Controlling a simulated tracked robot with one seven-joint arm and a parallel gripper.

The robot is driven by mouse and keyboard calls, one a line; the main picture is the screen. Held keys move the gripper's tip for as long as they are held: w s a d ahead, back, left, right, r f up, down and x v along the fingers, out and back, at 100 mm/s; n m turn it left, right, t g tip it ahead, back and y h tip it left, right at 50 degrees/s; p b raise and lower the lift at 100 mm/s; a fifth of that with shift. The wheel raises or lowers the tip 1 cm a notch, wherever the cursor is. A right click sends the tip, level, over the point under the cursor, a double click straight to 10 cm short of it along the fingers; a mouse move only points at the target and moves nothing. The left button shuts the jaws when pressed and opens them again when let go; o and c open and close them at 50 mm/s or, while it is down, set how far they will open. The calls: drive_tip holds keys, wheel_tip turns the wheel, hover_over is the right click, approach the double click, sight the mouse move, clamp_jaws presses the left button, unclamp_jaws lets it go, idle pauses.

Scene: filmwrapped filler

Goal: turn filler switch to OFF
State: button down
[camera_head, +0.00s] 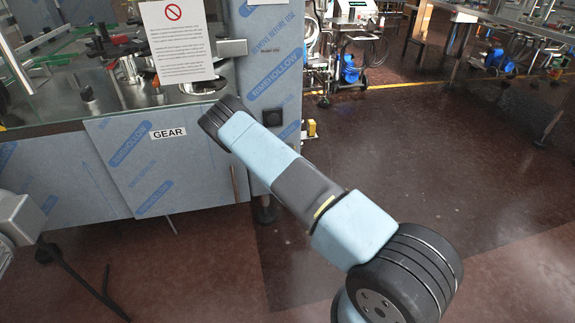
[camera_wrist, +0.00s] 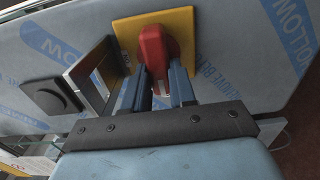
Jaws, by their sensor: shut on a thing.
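In the wrist view, the filler switch is a red handle (camera_wrist: 153,50) on a yellow square plate (camera_wrist: 126,31). The plate is mounted on the film-wrapped panel. My gripper (camera_wrist: 162,74) is shut on the red handle, one finger on each side of it. The handle's lower part lies between the fingers and is partly hidden by them. In the head view my blue arm reaches to the side of the filler cabinet, and the switch and the fingertips are hidden there.
In the head view, the film-wrapped cabinet (camera_head: 100,160) carries a "GEAR" label (camera_head: 168,133) and a hanging paper notice (camera_head: 178,45). The dark floor (camera_head: 450,150) at right is open.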

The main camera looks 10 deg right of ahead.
drive_tip(key=c, duration=1.3)
unclamp_jaws()
drive_tip(key=shift+s+a+f, duration=0.1)
drive_tip(key=shift+a+f, duration=0.15)
drive_tip(key=o, duration=0.4)
drive_tip(key=shift+d+r, duration=0.1)
drive_tip(key=s, duration=1.3)
drive_tip(key=shift+s, duration=0.35)
drive_tip(key=shift+w, duration=0.1)
